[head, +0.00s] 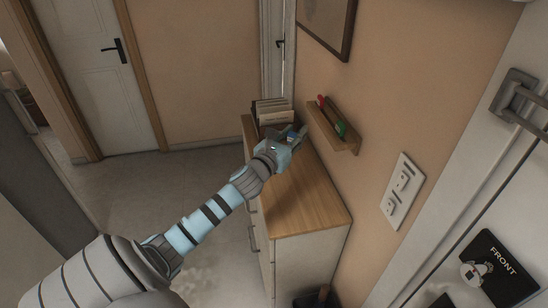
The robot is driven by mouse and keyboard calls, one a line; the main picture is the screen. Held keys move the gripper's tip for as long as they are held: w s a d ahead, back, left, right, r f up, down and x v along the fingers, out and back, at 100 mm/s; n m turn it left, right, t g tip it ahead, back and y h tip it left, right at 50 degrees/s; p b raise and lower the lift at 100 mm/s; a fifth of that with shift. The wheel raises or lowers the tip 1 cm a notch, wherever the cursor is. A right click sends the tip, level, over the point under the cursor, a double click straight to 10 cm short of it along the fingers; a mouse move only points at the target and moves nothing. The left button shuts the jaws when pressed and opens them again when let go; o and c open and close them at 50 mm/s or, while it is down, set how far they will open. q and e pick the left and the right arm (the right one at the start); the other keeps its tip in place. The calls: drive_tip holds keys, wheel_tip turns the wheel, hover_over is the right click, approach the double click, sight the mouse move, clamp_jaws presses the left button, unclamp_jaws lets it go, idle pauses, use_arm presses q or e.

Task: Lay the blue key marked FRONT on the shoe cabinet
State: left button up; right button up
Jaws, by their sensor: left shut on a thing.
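My left gripper (294,143) is over the far part of the shoe cabinet (310,202), just in front of the books at its back. It is shut on a small blue thing (291,135), which looks like the blue key. Most of the key is hidden by the fingers, and no marking on it can be read. I cannot tell whether the key touches the cabinet top. The near part of the wooden top is bare. My right gripper is not in view.
A small wall shelf (346,145) right of the gripper holds a red item (321,102) and a green item (340,129). Books (271,112) stand at the cabinet's back. A white wall panel (402,190) and a dark sign reading FRONT (507,263) are at right.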

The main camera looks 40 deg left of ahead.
use_arm(q)
wheel_tip(320, 180, down, 20)
drive_tip(key=b, duration=1.2)
drive_tip(key=shift+d+f+b, duration=0.15)
drive_tip(key=shift+f+b, duration=0.1)
drive_tip(key=shift+b, duration=0.1)
drive_tip(key=shift+r+p, duration=0.3)
drive_tip(key=shift+r, duration=0.05)
drive_tip(key=shift+f, duration=0.2)
drive_tip(key=o, duration=0.9)
drive_tip(key=shift+o, duration=0.2)
